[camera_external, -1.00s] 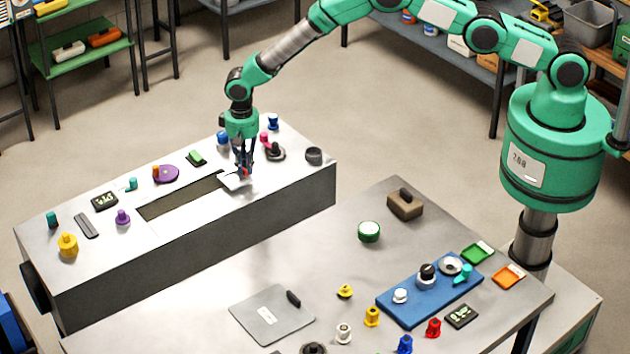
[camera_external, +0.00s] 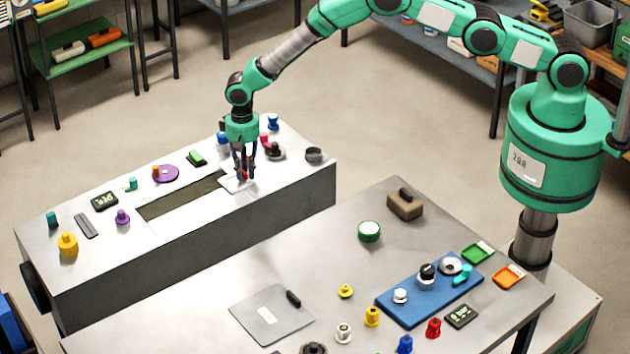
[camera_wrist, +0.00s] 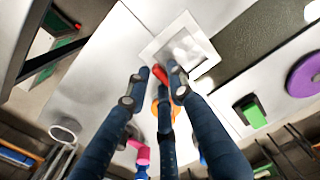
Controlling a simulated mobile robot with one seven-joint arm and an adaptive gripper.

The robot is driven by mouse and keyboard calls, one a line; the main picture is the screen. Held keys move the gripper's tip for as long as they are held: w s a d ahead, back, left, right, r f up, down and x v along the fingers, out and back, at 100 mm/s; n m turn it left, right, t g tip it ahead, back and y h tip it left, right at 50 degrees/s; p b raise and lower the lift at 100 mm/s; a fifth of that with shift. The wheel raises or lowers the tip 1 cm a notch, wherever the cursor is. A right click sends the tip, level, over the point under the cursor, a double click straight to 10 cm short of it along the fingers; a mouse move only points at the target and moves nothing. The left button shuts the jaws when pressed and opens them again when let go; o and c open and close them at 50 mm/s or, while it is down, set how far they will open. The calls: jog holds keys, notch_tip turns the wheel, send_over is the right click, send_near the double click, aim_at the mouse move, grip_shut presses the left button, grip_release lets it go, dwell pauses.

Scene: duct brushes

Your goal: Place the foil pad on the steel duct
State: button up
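The foil pad (camera_external: 234,186), a small pale square with a lighter border, lies about flat on top of the steel duct (camera_external: 190,235) at the right end of its long rectangular opening. In the wrist view the foil pad (camera_wrist: 158,45) sits at the end of the dark opening, its far side overlapping the edge. My gripper (camera_external: 244,179) is directly above the pad's near-right part, pointing down. In the wrist view its fingers (camera_wrist: 159,74) are spread, with a red piece between the tips. Whether that piece belongs to the pad is unclear.
Around the gripper on the duct stand a blue bottle (camera_external: 222,138), a magenta piece (camera_external: 265,138) and a dark round knob (camera_external: 275,153). A green block (camera_external: 196,158) and purple disc (camera_external: 166,173) lie behind the opening. The front table (camera_external: 300,250) holds several parts.

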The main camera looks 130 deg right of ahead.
jog(key=shift+r, duration=0.1)
notch_tip(320, 180, up, 12)
jog(key=b, duration=0.1)
dwell(0.8)
dwell(0.5)
